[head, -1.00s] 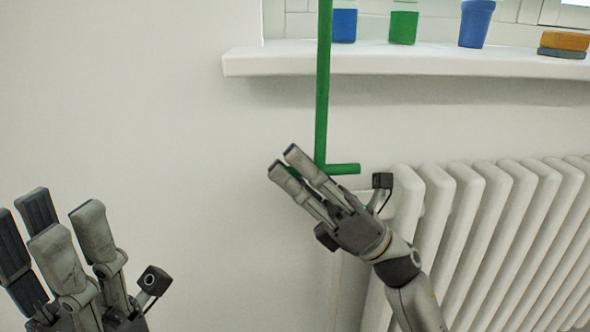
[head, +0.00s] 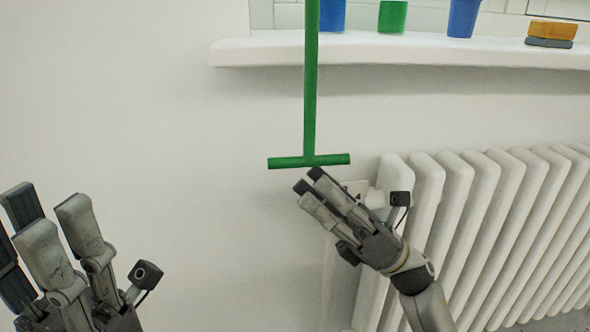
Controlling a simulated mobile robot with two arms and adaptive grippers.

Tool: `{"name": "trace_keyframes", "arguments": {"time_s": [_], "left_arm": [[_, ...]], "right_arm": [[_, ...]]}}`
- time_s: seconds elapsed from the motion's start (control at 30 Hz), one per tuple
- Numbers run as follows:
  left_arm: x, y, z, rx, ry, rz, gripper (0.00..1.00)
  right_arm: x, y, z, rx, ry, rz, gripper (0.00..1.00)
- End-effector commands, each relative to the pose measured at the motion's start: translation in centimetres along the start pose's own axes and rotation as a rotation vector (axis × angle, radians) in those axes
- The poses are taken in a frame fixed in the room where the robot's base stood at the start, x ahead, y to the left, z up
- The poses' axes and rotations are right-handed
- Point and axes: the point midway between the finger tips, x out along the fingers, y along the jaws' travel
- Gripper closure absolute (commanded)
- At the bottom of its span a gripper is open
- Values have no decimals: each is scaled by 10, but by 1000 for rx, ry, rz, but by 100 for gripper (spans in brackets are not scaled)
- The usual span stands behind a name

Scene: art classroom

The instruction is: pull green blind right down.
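The green blind's pull rod (head: 310,90) hangs straight down in front of the wall and ends in a green crossbar handle (head: 285,163). The blind's fabric is out of view. My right gripper (head: 311,182) is just below the handle, its fingertips pointing up and left close to the bar. The whole bar shows in front of or above the fingers, and nothing is seen held. Its fingers overlap in this view, so their opening is unclear. My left gripper (head: 40,225) is at the lower left, its fingers apart and empty, far from the handle.
A white radiator (head: 480,220) stands at the right, behind and beside my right gripper. A white windowsill (head: 400,52) above holds blue cups (head: 463,18), a green cup (head: 392,16) and an orange-and-grey block (head: 551,31). The wall between my grippers is clear.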

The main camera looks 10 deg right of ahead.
Motion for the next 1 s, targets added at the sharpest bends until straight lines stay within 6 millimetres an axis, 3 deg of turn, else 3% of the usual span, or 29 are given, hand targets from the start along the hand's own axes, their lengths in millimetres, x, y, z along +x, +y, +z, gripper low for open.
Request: {"name": "trace_keyframes", "arguments": {"time_s": [0.1,0.3,0.73,0.87,1.0], "left_arm": [[0,0,0,0,0,1,65],[0,0,0,0,0,1,65],[0,0,0,0,-1,0,65],[0,0,1,-2,-16,-5,65],[-4,-2,2,-6,-47,-17,65]], "right_arm": [[-24,-1,0,2,0,-5,65],[-48,0,0,3,0,-2,65],[-52,1,0,11,-3,2,65],[-45,19,-2,141,-41,29,65],[-34,56,-1,440,-130,97,65]]}}
